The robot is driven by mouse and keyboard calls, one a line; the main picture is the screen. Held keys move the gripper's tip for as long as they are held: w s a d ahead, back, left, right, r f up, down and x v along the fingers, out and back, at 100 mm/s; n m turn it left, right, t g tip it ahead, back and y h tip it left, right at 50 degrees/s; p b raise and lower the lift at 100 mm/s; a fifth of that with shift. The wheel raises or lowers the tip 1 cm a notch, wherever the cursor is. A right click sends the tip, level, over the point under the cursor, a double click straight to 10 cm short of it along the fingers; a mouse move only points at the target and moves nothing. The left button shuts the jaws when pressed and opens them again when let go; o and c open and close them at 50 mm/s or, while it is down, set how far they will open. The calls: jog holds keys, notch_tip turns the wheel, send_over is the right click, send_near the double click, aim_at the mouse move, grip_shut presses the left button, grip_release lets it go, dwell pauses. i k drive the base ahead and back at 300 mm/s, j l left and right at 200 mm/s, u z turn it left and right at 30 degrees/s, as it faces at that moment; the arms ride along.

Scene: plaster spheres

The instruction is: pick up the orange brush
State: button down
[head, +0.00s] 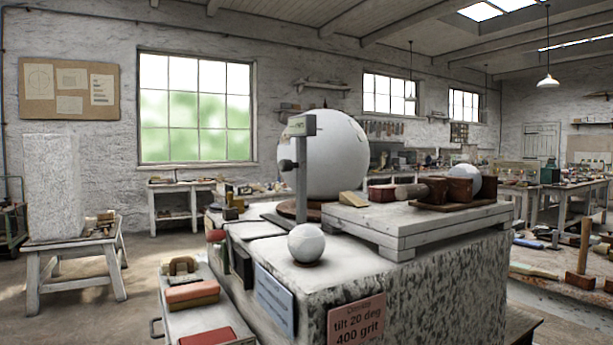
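No thing in the head view is clearly an orange brush. The closest in colour is a salmon-orange block (192,292) with a brown lower part, lying on a pale drawer or tray at the lower left of the stone block. I cannot tell if it has bristles. A red flat piece (207,337) lies in front of it, cut by the bottom edge. A wooden-handled tool (182,266) lies just behind it. My gripper is not in view.
A large speckled stone block (440,275) fills the middle, bearing a big white sphere (338,155), a small sphere (306,243), a gauge post (301,170) and a wooden platform (400,232). A stool (75,243) stands left. Floor between them is clear.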

aim_at(184, 297)
jog(key=i+j+u, duration=0.4)
jog(key=i+j, duration=0.15)
jog(key=j, duration=0.25)
jog(key=i+j+u, duration=0.45)
jog(key=i+j, duration=0.15)
jog(key=j, duration=0.1)
